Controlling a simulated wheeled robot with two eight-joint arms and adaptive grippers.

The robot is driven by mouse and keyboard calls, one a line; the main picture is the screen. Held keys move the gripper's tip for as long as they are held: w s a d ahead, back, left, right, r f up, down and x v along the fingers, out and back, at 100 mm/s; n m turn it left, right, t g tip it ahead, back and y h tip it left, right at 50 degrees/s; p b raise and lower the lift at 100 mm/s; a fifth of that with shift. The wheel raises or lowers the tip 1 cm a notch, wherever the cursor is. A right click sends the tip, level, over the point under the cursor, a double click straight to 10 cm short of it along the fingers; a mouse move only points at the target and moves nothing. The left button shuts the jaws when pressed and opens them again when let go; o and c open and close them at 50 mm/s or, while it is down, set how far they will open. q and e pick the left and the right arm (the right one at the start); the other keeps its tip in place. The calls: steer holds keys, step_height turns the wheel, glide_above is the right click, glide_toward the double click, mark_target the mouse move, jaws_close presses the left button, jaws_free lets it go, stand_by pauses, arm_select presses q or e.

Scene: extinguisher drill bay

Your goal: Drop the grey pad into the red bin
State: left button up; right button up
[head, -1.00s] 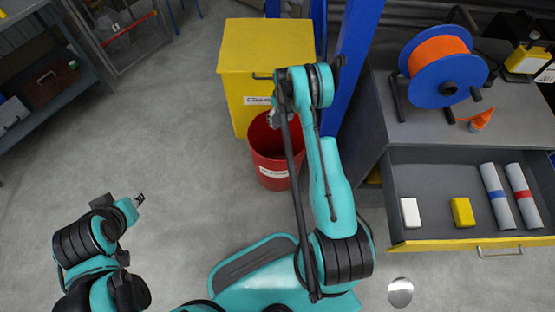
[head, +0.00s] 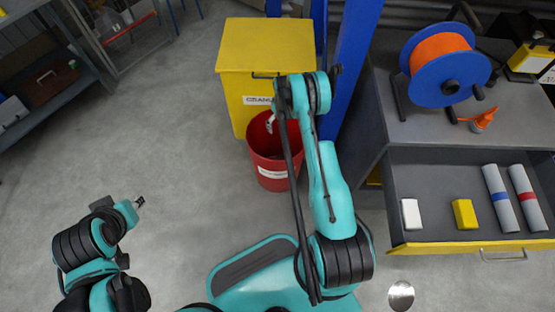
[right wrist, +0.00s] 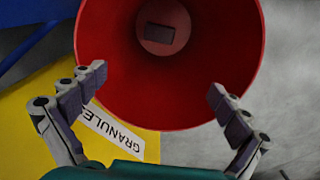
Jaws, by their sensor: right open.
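The red bin (head: 268,172) stands on the floor in front of the yellow chest; it also shows in the right wrist view (right wrist: 240,45). A dark grey rectangular pad (right wrist: 160,34) lies on the bin's round bottom, apart from my fingers. My right gripper (right wrist: 158,84) is open and empty above the bin's mouth, its fingers spread to either side. In the head view my right arm hides part of that gripper and of the bin. My left gripper (head: 139,201) is over bare floor at the left, too small to tell if open.
The yellow chest (head: 262,45) marked for granules is right behind the bin, with a blue post (head: 350,70) beside it. An open drawer (head: 415,170) at the right holds a white block, a yellow block and two rolls. A blue reel (head: 425,85) stands above.

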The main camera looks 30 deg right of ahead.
arm_select(q)
steer(key=shift+s+r, duration=0.1)
steer(key=shift+s, duration=0.3)
arm_select(e)
step_height(320, 180, up, 12)
arm_select(q)
steer(key=shift+w, duration=0.45)
